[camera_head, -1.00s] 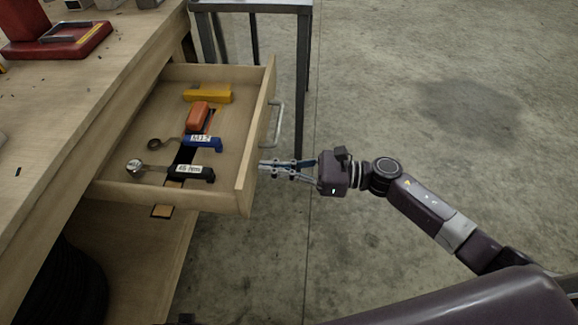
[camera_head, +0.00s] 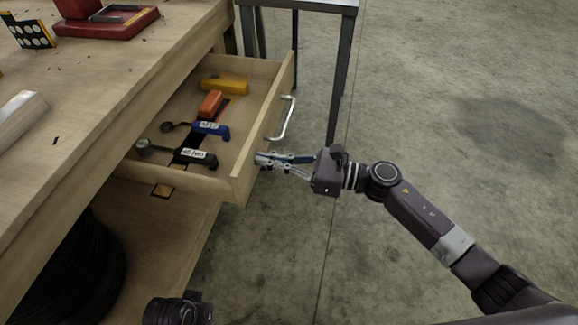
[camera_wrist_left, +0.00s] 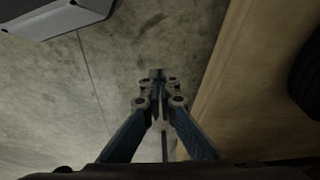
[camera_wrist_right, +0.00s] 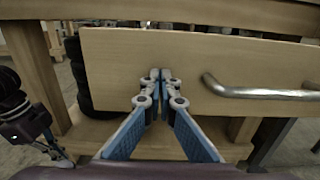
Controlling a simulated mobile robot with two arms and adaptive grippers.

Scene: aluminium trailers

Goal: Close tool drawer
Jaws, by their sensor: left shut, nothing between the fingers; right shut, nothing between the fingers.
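The wooden tool drawer (camera_head: 243,165) stands pulled out of the workbench, with several tools in it. Its front (camera_wrist_right: 200,60) fills the middle of the right wrist view, with the metal handle (camera_wrist_right: 255,90) to the right of my fingers. My right gripper (camera_head: 262,160) is shut and empty, its tips at the near part of the drawer front; it also shows in the right wrist view (camera_wrist_right: 160,78). I cannot tell for sure whether they touch. My left gripper (camera_wrist_left: 157,76) is shut and empty above the floor, beside a wooden part.
The wooden workbench (camera_head: 110,100) has a red tool (camera_head: 105,22) on top. A dark coil (camera_head: 75,265) lies on the lower shelf. A grey metal table (camera_head: 300,5) stands behind the drawer. The concrete floor (camera_head: 440,100) at the right is open.

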